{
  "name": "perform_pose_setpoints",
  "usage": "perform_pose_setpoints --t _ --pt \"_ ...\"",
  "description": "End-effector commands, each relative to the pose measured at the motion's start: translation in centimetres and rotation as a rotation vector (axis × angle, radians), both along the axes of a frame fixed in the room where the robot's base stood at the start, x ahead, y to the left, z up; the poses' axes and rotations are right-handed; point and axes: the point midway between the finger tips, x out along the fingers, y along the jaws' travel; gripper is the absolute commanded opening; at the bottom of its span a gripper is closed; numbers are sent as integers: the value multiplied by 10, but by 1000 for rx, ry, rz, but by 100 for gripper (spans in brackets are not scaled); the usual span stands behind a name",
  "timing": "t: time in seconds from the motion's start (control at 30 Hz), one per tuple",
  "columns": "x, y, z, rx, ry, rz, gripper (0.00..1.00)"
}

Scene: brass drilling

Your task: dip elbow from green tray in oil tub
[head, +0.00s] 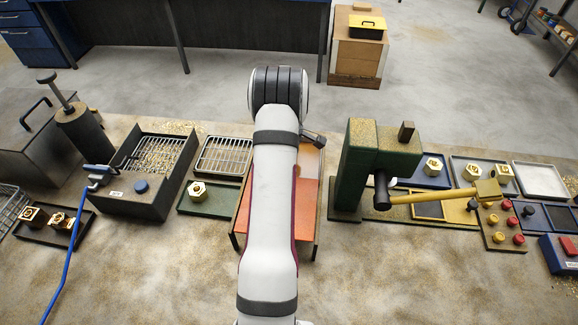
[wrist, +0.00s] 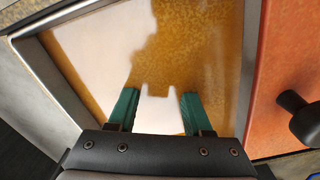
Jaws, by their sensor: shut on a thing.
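The oil tub (wrist: 215,60) fills much of the wrist view, with a metal rim and amber oil inside. My gripper (wrist: 160,108) is over the oil, its green fingers pointing into the tub's area. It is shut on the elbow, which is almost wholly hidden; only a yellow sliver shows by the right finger. I cannot tell whether the elbow touches the oil. In the head view my arm hides the gripper and much of the orange tub (head: 306,205). The green tray (head: 215,206) is left of the arm, with one brass fitting (head: 197,190) on it.
An orange panel with a black knob (wrist: 300,115) lies right of the oil. A wire rack tray (head: 224,156) and a dark chip bin (head: 150,175) stand left. A green press (head: 375,165) with a yellow lever stands close on the right.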

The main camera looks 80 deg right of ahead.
Motion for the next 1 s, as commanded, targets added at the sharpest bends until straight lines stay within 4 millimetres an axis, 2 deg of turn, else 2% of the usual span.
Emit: perform_pose_setpoints --t 0.33,1.0 --pt "0 -1 4 -2 0 0 0" --pt "0 -1 75 -3 0 0 0"
